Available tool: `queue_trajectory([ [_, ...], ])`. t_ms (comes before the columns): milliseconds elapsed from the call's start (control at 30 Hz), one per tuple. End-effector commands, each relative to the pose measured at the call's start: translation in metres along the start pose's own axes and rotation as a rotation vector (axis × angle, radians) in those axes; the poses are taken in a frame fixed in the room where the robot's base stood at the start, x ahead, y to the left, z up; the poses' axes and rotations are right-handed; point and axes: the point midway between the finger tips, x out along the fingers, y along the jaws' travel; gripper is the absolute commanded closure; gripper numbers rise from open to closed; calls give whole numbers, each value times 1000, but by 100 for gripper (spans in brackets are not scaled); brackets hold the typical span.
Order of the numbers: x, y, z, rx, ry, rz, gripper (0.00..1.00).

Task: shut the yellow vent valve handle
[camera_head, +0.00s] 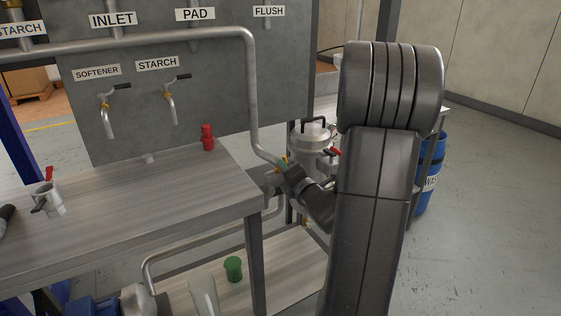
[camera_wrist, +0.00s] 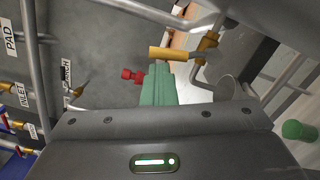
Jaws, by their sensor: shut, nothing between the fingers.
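The yellow vent valve handle (camera_wrist: 176,53) shows in the wrist view as a short bar running out to the left from a brass valve body (camera_wrist: 207,44). My gripper (camera_wrist: 158,68) has its green fingers shut and empty. Their tips are right at the handle's left part; I cannot tell whether they touch it. In the head view my gripper (camera_head: 283,165) is at the pipe beside the bench's right end. Only a small bit of yellow shows there, and my arm and gripper hide most of the valve.
A grey pipe (camera_head: 250,90) comes down close to my gripper. The bench (camera_head: 150,200) has a red fitting (camera_head: 208,138) and a metal valve piece (camera_head: 47,199) on it. A lidded metal vessel (camera_head: 312,135) and a blue drum (camera_head: 430,190) stand behind my arm. A green cup (camera_head: 233,268) is on the lower shelf.

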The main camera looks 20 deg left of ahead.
Motion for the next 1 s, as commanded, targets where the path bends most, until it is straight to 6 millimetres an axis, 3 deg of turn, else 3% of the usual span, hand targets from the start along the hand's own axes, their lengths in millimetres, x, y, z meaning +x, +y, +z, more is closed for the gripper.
queue_trajectory([
  [300,0,0,10,45,-1,-4,100],
  [1000,0,0,11,42,-1,-2,100],
])
